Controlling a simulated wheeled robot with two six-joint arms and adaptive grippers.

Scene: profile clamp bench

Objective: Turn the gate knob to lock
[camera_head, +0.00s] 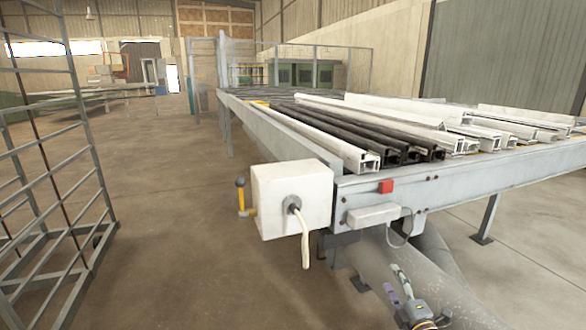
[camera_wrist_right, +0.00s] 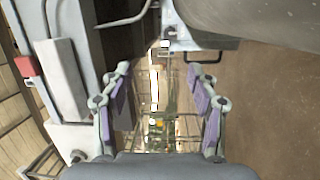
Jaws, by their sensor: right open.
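A yellow handle-like part (camera_head: 241,196) stands at the left side of a white box (camera_head: 290,200) on the bench corner. My right gripper (camera_head: 398,280) is low in front of the bench end, right of and below the box, apart from both. In the right wrist view its padded fingers (camera_wrist_right: 160,80) are spread with nothing between them; a wire frame and a small yellow spot show beyond. My left gripper is not in view.
The grey bench (camera_head: 450,186) carries white and dark profiles (camera_head: 335,140). A red button (camera_head: 386,187) and small grey box (camera_head: 373,214) sit on its end. A metal mesh rack (camera_head: 90,190) stands left. The floor between rack and bench is clear.

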